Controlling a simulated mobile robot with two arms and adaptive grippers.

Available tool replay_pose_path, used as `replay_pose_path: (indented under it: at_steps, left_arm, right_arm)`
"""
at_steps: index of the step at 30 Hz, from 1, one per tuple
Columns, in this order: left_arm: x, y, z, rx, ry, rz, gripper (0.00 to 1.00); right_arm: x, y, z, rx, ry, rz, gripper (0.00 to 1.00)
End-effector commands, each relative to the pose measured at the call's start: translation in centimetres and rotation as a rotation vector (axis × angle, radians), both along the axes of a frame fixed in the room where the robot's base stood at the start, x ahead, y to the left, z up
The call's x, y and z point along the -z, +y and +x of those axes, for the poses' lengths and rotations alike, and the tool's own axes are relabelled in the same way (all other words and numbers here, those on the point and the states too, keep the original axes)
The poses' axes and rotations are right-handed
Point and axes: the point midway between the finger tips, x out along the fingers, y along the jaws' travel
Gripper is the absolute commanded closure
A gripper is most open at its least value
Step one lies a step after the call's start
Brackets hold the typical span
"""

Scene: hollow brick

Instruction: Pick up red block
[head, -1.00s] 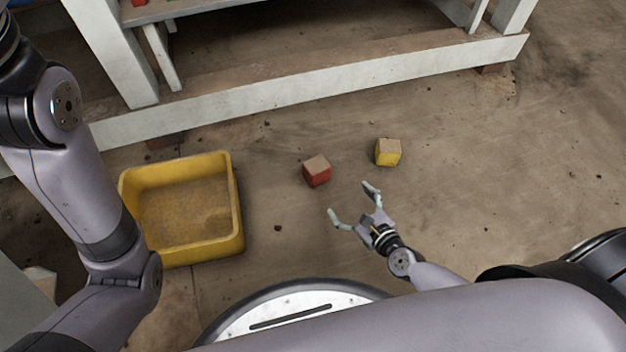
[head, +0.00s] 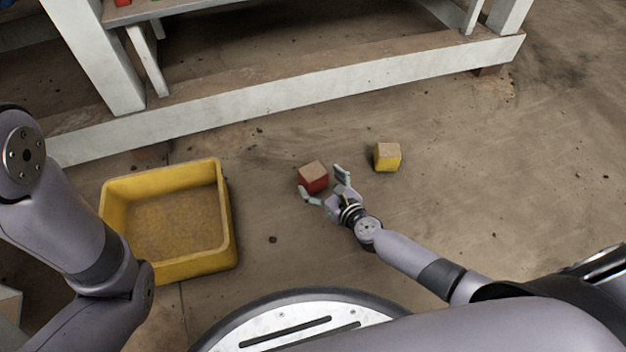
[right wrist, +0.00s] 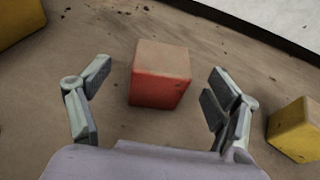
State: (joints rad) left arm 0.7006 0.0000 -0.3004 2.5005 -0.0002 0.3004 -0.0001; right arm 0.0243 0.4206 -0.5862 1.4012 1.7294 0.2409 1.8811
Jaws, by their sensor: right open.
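The red block (head: 313,178), with a brown top, sits on the floor near the middle of the head view. My right gripper (head: 324,186) is open, with its fingers on either side of the block's near part. In the right wrist view the red block (right wrist: 160,76) stands ahead of and between the spread fingertips of the right gripper (right wrist: 155,82). Clear gaps show on both sides, so it is not gripped. My left arm shows at the left of the head view, but its gripper is out of view.
A yellow block (head: 387,158) sits to the right of the red one; it also shows in the right wrist view (right wrist: 297,130). An empty-looking yellow bin (head: 228,215) stands at left. A white shelf frame (head: 290,88) lies behind. Floor at right is clear.

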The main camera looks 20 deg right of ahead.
Motion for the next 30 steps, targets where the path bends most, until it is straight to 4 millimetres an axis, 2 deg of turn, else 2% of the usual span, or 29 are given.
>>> replay_pose_path:
  at_steps: [12, 22, 30]
  left_arm:
    - [2.7, 0.0, 0.0, 0.0, -0.001, 0.001, 1.0]
    - [2.7, 0.0, 0.0, 0.0, 0.0, 0.001, 1.0]
    - [2.7, 0.0, 0.0, 0.0, 0.0, 0.001, 1.0]
  right_arm:
    - [1.8, 0.8, 4.4, 0.0, -0.002, -0.002, 0.17]
    - [1.8, 0.9, 4.9, 0.001, 0.0, 0.0, 0.17]
    - [1.8, 0.9, 4.9, 0.001, 0.0, 0.0, 0.35]
